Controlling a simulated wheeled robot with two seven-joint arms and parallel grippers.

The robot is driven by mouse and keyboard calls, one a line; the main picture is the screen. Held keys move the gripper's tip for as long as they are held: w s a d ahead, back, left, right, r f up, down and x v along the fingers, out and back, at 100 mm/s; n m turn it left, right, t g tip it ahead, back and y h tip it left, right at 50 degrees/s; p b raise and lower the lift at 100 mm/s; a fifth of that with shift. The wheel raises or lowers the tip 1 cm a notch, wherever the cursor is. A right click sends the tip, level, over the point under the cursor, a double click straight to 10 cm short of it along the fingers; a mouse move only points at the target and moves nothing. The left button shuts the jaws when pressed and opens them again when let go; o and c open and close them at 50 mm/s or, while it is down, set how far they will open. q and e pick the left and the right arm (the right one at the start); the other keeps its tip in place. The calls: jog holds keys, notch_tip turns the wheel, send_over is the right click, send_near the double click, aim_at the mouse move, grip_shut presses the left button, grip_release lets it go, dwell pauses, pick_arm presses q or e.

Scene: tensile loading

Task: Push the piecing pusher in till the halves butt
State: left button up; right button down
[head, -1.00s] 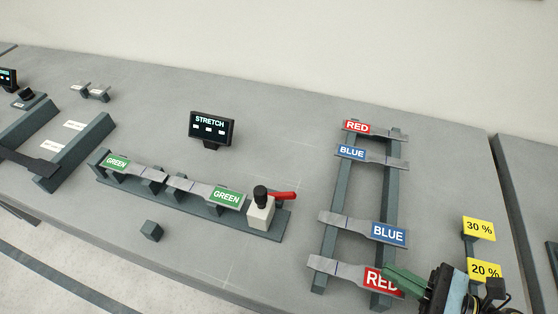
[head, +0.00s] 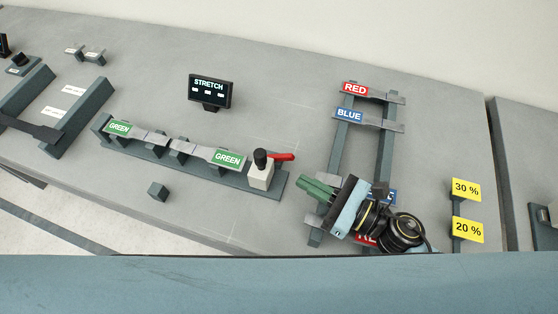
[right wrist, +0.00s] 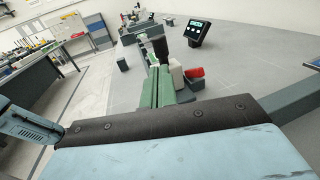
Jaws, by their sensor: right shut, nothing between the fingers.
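The piecing pusher appears to be the pale block (head: 261,175) with a black knob and red lever, at the right end of a dark rail (head: 205,177). Two grey strips lie along the rail: the left half with a green label (head: 119,128) and the right half with a green label (head: 228,160). I cannot tell whether their inner ends touch. My right gripper (head: 312,190) is shut and empty, right of the pusher and apart from it. In the right wrist view its green fingers (right wrist: 156,88) point toward the black knob (right wrist: 161,47). My left gripper is out of view.
A rack (head: 342,135) with red- and blue-labelled strips stands right of the rail, its front partly hidden by my right arm. The STRETCH display (head: 210,90) stands behind the rail. A small dark cube (head: 158,191) sits in front. Yellow signs (head: 466,190) stand far right.

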aim_at(265, 161)
jog(key=p+x, duration=0.1)
jog(key=x, duration=0.5)
jog(key=shift+a+r, duration=0.1)
jog(key=shift+a, duration=0.1)
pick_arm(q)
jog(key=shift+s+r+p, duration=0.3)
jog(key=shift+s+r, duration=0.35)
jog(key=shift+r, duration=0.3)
pick_arm(e)
jog(key=shift+w+a, duration=0.45)
jog(key=shift+a, duration=0.1)
jog(key=shift+a, duration=0.1)
